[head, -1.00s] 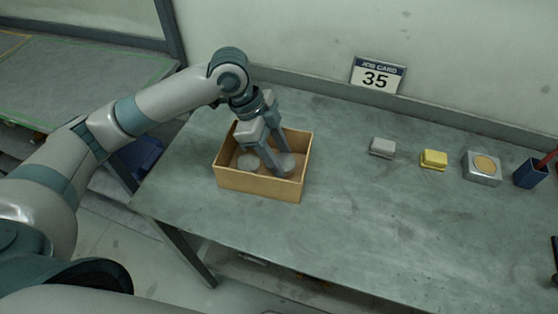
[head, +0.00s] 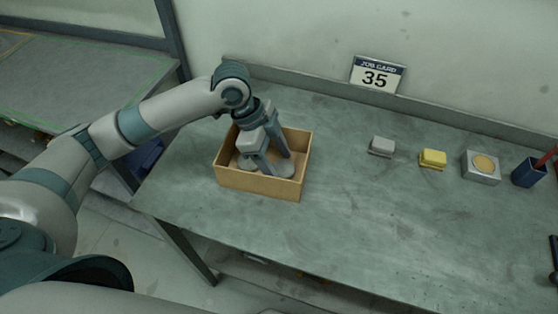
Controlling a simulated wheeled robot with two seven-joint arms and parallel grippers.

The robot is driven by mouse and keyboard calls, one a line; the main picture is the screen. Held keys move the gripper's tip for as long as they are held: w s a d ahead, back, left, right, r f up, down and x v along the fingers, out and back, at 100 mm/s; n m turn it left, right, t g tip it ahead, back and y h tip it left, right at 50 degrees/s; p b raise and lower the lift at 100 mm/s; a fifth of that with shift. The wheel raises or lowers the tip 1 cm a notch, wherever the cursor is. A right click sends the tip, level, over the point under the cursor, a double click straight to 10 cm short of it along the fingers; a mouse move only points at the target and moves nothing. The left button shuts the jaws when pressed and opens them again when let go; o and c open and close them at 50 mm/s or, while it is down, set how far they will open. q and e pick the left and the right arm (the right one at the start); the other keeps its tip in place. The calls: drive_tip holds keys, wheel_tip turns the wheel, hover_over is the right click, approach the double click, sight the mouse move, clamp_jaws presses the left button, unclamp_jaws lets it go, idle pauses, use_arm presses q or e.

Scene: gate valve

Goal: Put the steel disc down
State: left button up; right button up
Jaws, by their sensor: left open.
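A wooden box (head: 259,183) with an open top stands on the left part of the workbench. My left gripper (head: 276,165) reaches down into the box from above and is open. Grey round discs lie inside on the box floor; one (head: 283,170) is by the fingertips and another shows partly at the left, behind the gripper. The fingers hide part of the discs, and I cannot tell which is the steel disc. My right gripper is not in view.
On the workbench (head: 370,215) stand a grey block (head: 382,146), a yellow block (head: 433,159), a metal box with a tan round top (head: 481,167) and a blue cup (head: 528,173). A job card sign (head: 377,75) reads 35. The middle of the bench is clear.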

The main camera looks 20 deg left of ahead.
use_arm(q)
drive_tip(key=shift+r, duration=0.15)
drive_tip(key=shift+a+r, duration=0.25)
drive_tip(key=shift+r, duration=0.35)
drive_tip(key=b+v, duration=0.1)
drive_tip(key=v, duration=0.9)
drive_tip(key=shift+r+b, duration=0.3)
drive_tip(key=shift+r, duration=0.05)
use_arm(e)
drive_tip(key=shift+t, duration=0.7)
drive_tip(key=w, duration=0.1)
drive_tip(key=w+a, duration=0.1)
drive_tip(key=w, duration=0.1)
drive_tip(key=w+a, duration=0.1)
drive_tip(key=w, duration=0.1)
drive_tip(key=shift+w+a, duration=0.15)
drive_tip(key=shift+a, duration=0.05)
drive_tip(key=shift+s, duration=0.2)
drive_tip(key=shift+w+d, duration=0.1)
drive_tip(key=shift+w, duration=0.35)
